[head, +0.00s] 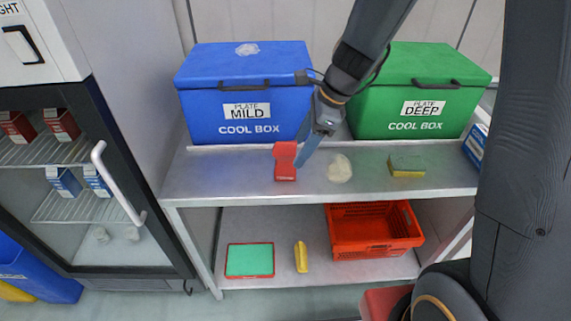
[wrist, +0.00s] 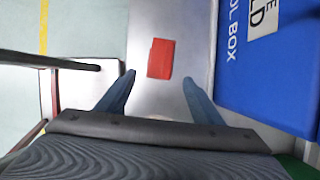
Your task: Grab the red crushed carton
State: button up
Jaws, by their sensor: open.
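The red crushed carton (head: 285,162) stands on the upper metal shelf, in front of the blue cool box. In the head view its upper part looks bent. In the wrist view the carton (wrist: 160,58) is a plain red block, ahead of the fingertips and roughly between their lines. My gripper (wrist: 157,76) is open with nothing between its blue fingers. In the head view my gripper (head: 305,150) is just right of the carton, coming from above. I cannot tell whether a finger touches the carton.
The blue cool box (head: 247,100) and green cool box (head: 420,95) stand behind on the shelf (head: 230,180). A pale round lump (head: 339,168) and a yellow-green sponge (head: 406,166) lie to the right. An orange tote (head: 373,232) is below. A fridge (head: 90,190) stands left.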

aim_at(289, 164)
jog(key=x, duration=0.7)
jog(key=shift+a+f, duration=0.15)
jog(key=shift+f, duration=0.05)
jog(key=c, duration=1.1)
